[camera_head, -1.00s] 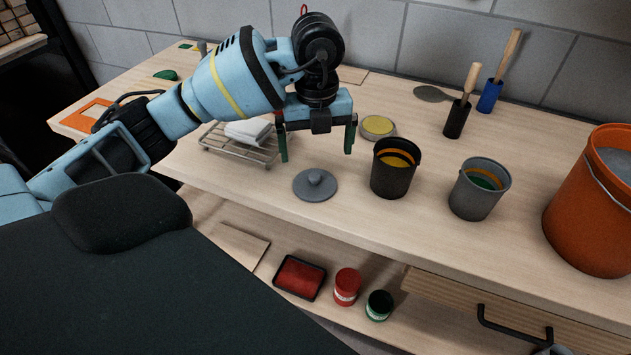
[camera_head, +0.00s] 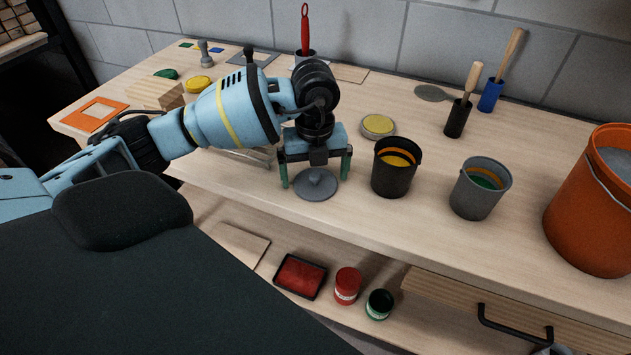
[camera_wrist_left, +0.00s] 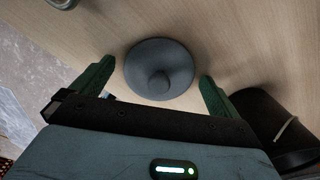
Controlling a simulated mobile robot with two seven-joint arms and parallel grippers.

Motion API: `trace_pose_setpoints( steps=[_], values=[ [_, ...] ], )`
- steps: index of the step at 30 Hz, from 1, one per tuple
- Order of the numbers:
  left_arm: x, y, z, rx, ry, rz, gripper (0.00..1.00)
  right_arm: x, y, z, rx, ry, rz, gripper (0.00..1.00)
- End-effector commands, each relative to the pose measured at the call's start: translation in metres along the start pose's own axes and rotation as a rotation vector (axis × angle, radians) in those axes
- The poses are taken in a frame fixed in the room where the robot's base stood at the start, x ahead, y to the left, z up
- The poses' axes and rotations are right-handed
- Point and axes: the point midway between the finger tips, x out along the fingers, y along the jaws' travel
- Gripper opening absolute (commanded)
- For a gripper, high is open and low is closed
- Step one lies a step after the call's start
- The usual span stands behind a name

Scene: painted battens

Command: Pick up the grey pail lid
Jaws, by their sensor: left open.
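The grey pail lid (camera_head: 314,188) is a flat disc with a round knob, lying on the bench near its front edge. In the left wrist view the lid (camera_wrist_left: 158,62) lies between and just beyond the two green fingers. My left gripper (camera_head: 316,178) is open and empty, directly above the lid, with one finger on each side of it. It also shows in the left wrist view (camera_wrist_left: 157,85). I cannot tell whether the fingers touch the lid or bench. My right gripper is not in view.
A black pail (camera_head: 395,168) stands close to the right of the lid, and a grey pail (camera_head: 479,190) further right. A large orange bucket (camera_head: 592,205) stands at the far right. A yellow-topped tin (camera_head: 378,126) is behind. A wire rack (camera_head: 250,157) is partly hidden by my arm.

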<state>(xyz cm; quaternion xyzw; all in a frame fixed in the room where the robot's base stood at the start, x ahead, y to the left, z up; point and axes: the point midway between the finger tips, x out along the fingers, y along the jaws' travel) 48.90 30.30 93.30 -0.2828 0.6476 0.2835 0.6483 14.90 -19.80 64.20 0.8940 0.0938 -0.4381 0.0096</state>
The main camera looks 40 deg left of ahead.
Motion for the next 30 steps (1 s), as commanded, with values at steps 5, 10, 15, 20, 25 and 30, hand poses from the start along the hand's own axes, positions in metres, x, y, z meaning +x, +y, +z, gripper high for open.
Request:
trace_pose_setpoints(
  steps=[5,10,15,20,25,30],
  values=[
    [0.0,0.0,0.0,0.0,0.0,0.0,0.82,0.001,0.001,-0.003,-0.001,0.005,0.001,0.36],
    [0.0,0.0,0.0,0.0,0.001,0.0,0.59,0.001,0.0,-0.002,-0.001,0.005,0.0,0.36],
    [-0.001,0.0,0.0,0.0,0.0,-0.001,0.59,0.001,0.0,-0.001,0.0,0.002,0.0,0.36],
    [-0.003,-0.001,0.0,0.0,0.0,-0.001,0.59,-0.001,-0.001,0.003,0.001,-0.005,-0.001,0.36],
    [-0.016,-0.001,0.0,0.0,-0.001,-0.004,0.59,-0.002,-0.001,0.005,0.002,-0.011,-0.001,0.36],
    [-0.039,-0.001,0.0,0.001,-0.001,-0.004,0.59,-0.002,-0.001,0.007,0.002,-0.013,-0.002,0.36]
  ],
)
